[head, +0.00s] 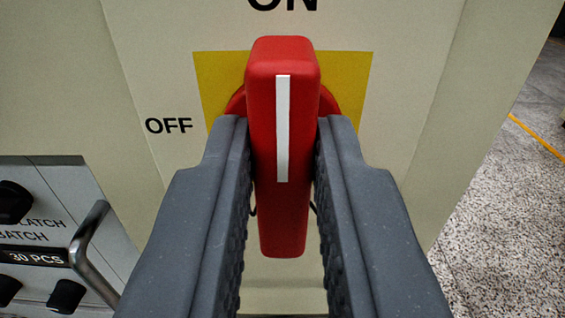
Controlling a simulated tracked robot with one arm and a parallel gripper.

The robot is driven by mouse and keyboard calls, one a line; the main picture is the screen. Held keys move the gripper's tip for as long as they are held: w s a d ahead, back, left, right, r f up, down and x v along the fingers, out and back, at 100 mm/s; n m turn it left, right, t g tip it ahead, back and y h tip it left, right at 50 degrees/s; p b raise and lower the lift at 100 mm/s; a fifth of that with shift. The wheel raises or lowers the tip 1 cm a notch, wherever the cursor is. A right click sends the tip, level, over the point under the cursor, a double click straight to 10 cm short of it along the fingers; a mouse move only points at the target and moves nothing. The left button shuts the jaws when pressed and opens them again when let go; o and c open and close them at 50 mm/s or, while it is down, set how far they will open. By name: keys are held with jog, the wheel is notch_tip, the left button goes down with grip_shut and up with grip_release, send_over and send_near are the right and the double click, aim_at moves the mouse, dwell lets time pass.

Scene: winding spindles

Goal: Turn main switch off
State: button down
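The main switch is a red handle (283,215) with a white stripe, on a yellow plate (345,75) fixed to a cream panel. The handle stands upright. Its stripe points up toward the word ON at the top edge; the word OFF is to the left of the plate. My gripper (283,140) comes in from below with one dark grey finger on each side of the handle. The fingertips appear to press against its sides, with thin gaps lower down. The fingers hide parts of the panel and the plate's lower part.
At lower left is a grey control panel with black knobs (67,296), a metal pull handle (88,240) and a "30 PCS" label. At right, beyond the cabinet edge, is open speckled floor (500,230) with a yellow line.

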jog(key=shift+n+p, duration=0.3)
jog(key=shift+p, duration=0.1)
jog(key=n+p, duration=0.2)
jog(key=shift+a+r+n+p, duration=0.1)
jog(key=shift+a+n+p, duration=0.05)
jog(key=shift+n+p, duration=0.25)
jog(key=n+p, duration=0.2)
jog(key=n, duration=0.1)
jog(key=n+p, duration=0.1)
jog(key=shift+a+n, duration=0.25)
jog(key=shift+n, duration=0.05)
jog(key=shift+a+f+n+p, duration=0.15)
jog(key=shift+f+n+p, duration=0.15)
jog(key=shift+n+p, duration=1.15)
jog(key=shift+a+f+n+p, duration=0.1)
jog(key=shift+f+n+p, duration=0.2)
jog(key=shift+n+p, duration=1.1)
jog(key=shift+a+f+n+p, duration=0.15)
jog(key=shift+f+n+p, duration=0.3)
jog(key=shift+n, duration=1.8)
jog(key=c, duration=1.4)
grip_release()
jog(key=shift+o, duration=0.2)
jog(key=shift+d+r, duration=0.1)
jog(key=shift+r, duration=0.1)
